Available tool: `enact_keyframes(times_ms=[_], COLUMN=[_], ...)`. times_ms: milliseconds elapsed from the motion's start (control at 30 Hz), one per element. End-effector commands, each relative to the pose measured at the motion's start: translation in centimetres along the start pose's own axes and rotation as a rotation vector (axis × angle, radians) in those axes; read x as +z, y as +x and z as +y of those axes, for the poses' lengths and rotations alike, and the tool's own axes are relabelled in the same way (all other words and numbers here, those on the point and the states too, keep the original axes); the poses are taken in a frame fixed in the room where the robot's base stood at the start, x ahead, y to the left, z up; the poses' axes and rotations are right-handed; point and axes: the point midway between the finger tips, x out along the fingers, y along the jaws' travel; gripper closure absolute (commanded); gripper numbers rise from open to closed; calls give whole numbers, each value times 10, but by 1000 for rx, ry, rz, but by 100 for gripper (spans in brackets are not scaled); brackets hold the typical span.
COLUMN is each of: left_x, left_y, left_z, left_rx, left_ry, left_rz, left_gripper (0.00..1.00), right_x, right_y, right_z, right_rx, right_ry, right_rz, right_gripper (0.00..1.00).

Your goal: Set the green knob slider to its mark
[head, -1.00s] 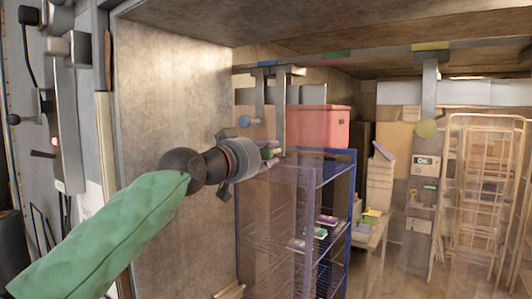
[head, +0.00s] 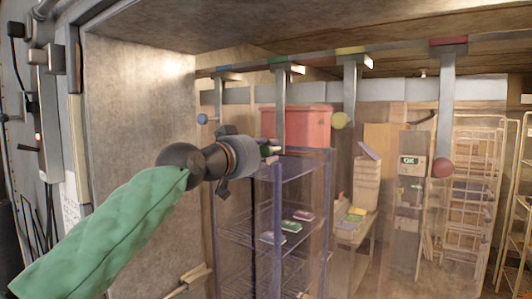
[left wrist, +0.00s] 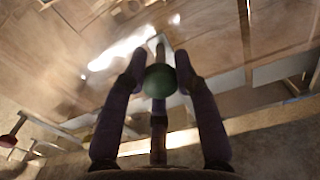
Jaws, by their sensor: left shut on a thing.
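The green knob (head: 266,151) is at the end of my left gripper (head: 263,148), mostly hidden by it. In the left wrist view the green knob (left wrist: 160,82) sits between the fingers of my left gripper (left wrist: 160,70), which is shut on it. The knob's slider bar (head: 281,108) hangs upright from the overhead rail (head: 315,55). The bar's top plate is below the green mark (head: 278,59), seemingly close to lined up with it; exact alignment is hard to tell. My right gripper is not in view.
The blue knob (head: 202,119) hangs to the left; the yellow knob (head: 340,121) and red knob (head: 443,168) hang to the right, each under its colour's mark. A red bin (head: 300,125) stands on a blue wire shelf (head: 300,170) behind.

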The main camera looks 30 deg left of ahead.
Motion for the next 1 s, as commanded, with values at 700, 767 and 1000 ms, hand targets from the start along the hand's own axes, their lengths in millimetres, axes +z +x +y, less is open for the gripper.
enact_keyframes(times_ms=[700, 767, 1000], left_x=[-7, -7, -7], left_y=[-7, -11, -49], left_z=[-2, -2, 0], left_rx=[-4, -4, -4], left_ry=[-2, -2, -1], left_rz=[16, 16, 19], left_gripper=[46, 46, 46], right_x=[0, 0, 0], right_y=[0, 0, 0], right_z=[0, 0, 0], right_rx=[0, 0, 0], right_ry=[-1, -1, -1], right_rz=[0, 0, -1], right_gripper=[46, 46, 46])
